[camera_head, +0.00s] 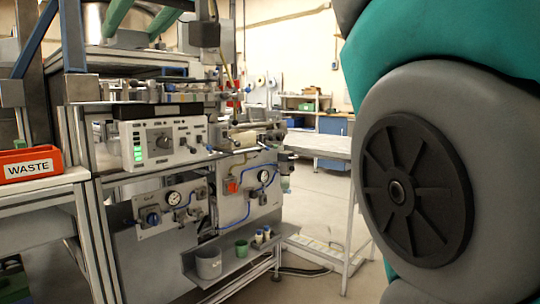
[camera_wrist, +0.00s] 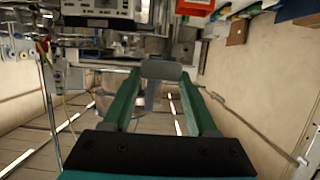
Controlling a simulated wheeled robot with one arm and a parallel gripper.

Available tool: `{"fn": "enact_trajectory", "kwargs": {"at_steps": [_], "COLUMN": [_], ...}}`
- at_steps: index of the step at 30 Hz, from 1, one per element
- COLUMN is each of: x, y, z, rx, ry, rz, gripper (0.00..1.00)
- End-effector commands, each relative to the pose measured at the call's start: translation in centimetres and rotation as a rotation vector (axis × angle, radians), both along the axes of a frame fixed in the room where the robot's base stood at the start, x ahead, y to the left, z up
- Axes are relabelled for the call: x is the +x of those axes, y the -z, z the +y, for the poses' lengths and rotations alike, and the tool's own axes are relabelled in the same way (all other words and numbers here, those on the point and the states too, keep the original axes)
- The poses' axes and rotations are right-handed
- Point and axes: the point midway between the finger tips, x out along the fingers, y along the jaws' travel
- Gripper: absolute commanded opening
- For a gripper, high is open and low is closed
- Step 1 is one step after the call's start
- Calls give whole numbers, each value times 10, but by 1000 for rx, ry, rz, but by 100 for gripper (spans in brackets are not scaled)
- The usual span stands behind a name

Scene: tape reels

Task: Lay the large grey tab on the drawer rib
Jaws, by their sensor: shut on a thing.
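My gripper (camera_wrist: 160,76) shows only in the wrist view, its two long green fingers reaching forward from a black mount. It is shut on the large grey tab (camera_wrist: 162,68), a flat, dull grey piece held between the fingertips. A narrower grey strip shows just below the tab, and I cannot tell whether it belongs to it. I cannot make out the drawer rib in either view. In the head view my arm fills the right side and the gripper is out of frame.
A machine with a white control panel (camera_head: 163,141) stands at the left and centre. A red WASTE bin (camera_head: 31,164) sits on a bench at the far left, and it also shows in the wrist view (camera_wrist: 195,7). A shelf with cups (camera_head: 208,264) juts out low.

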Motion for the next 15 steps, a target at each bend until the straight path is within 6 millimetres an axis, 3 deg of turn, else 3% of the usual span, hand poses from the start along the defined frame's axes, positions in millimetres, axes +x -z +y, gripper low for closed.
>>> {"fn": "enact_trajectory", "kwargs": {"at_steps": [10, 15], "x": [56, 102], "y": [34, 70], "z": [17, 24], "rx": [-3, -8], "ry": [55, 116], "rz": [4, 10], "gripper": [7, 7]}}
